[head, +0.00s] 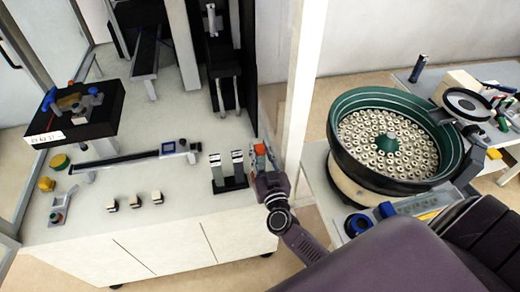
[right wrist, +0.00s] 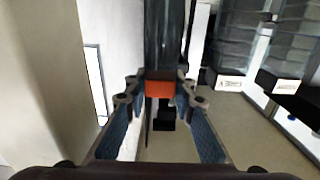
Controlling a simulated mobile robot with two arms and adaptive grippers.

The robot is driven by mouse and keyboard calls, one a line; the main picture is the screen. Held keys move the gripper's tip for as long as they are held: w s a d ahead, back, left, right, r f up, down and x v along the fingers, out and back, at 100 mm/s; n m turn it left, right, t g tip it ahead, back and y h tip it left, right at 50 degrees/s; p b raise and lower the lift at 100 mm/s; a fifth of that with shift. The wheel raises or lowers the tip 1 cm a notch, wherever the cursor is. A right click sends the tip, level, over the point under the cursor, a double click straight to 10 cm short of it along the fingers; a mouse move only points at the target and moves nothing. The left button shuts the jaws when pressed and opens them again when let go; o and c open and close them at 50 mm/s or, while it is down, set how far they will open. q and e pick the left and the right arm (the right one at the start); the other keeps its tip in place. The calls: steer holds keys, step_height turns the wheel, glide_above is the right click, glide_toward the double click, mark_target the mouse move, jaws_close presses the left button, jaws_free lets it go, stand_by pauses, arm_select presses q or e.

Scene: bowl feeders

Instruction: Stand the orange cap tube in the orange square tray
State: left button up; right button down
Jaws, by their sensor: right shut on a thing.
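My right gripper (head: 264,165) reaches over the right edge of the white cabinet top, beside two upright dark pieces with white tops. It is shut on the orange cap tube, whose orange cap (right wrist: 160,89) sits between the fingertips in the right wrist view. The tube's dark, see-through body (right wrist: 164,40) extends away beyond the cap. In the head view only a small orange patch (head: 260,148) shows at the fingertips. I cannot make out the orange square tray in either view. My left gripper is not in view.
The two dark upright pieces (head: 229,170) stand close to the left of my right gripper. A white post (head: 302,90) rises just to its right. A green bowl feeder (head: 363,98) full of small parts stands further right. Several small white-topped blocks (head: 135,200) lie on the cabinet.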

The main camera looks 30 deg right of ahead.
steer(key=shift+f, duration=0.5)
stand_by(1.0)
steer(key=c, duration=1.5)
jaws_free()
steer(key=shift+c, duration=0.2)
steer(key=shift+s, duration=0.1)
steer(key=v, duration=1.2)
steer(key=shift+a+f, duration=0.1)
